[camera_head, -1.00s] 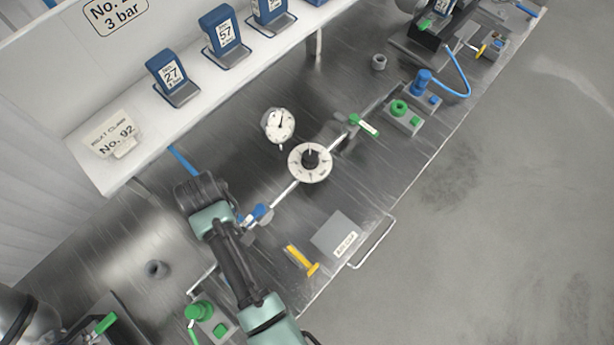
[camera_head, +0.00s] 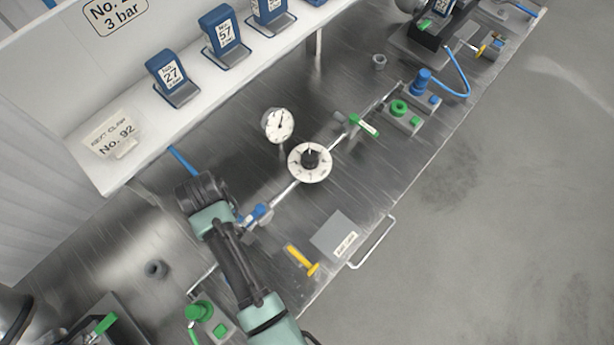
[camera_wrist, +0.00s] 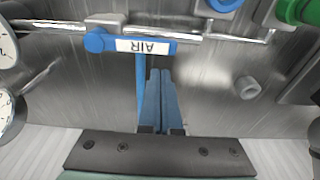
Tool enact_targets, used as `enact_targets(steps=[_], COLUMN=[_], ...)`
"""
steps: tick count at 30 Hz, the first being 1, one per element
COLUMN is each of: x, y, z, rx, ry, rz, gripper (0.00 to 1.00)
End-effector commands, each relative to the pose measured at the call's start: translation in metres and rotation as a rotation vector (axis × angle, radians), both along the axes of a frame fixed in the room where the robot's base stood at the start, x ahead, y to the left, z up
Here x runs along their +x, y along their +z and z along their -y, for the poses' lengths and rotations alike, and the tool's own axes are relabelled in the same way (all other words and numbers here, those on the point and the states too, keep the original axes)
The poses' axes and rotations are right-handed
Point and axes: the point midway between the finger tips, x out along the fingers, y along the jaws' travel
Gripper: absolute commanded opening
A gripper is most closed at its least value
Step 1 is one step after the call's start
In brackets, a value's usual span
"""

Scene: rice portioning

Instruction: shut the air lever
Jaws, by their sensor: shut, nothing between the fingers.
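The air lever (camera_wrist: 112,43) is blue, with a white plate reading AIR, and lies roughly along the metal pipe in the wrist view. In the head view the blue lever (camera_head: 258,212) sits on the pipe just right of my arm. My gripper (camera_wrist: 160,74) is shut and empty, its two blue fingers pressed together. Its tips point at the lever and show just below the label in the wrist view; I cannot tell whether they touch it. In the head view my arm mostly hides the fingers.
A round white dial (camera_head: 309,175) and a gauge (camera_head: 278,125) stand along the pipe. A green lever (camera_head: 362,125) is farther along. A yellow-handled tool (camera_head: 301,260) and a grey box (camera_head: 335,235) lie near the bench front. A blue hose (camera_wrist: 142,85) runs beside the fingers.

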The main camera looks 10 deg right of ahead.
Motion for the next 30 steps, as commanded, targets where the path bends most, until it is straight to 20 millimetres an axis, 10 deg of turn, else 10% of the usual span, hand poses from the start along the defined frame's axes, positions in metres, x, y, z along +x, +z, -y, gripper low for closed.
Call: enact_targets(steps=[30], x=[-0.027], y=[0.002], z=[0.018], rx=[0.000], ry=[-0.001], rz=[-0.004], gripper=[0.00])
